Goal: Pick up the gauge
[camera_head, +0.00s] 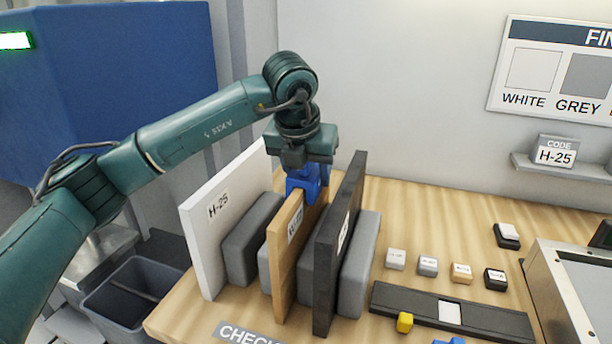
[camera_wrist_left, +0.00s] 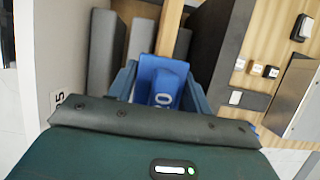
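A blue block marked "20", which looks like the gauge (camera_wrist_left: 165,72), sits between the fingers of my left gripper (camera_head: 303,182). In the left wrist view, the fingers lie close against both its sides, and the gripper looks shut on it. In the head view, the blue block is at the top edge of a wood-coloured panel (camera_head: 287,262), between a white panel (camera_head: 205,245) and a black panel (camera_head: 330,265). Whether it touches the wood-coloured panel is hard to tell.
Grey blocks (camera_head: 248,245) stand between the panels. A metal machine (camera_head: 560,290) is at the right edge, a grey bin (camera_head: 130,300) at lower left.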

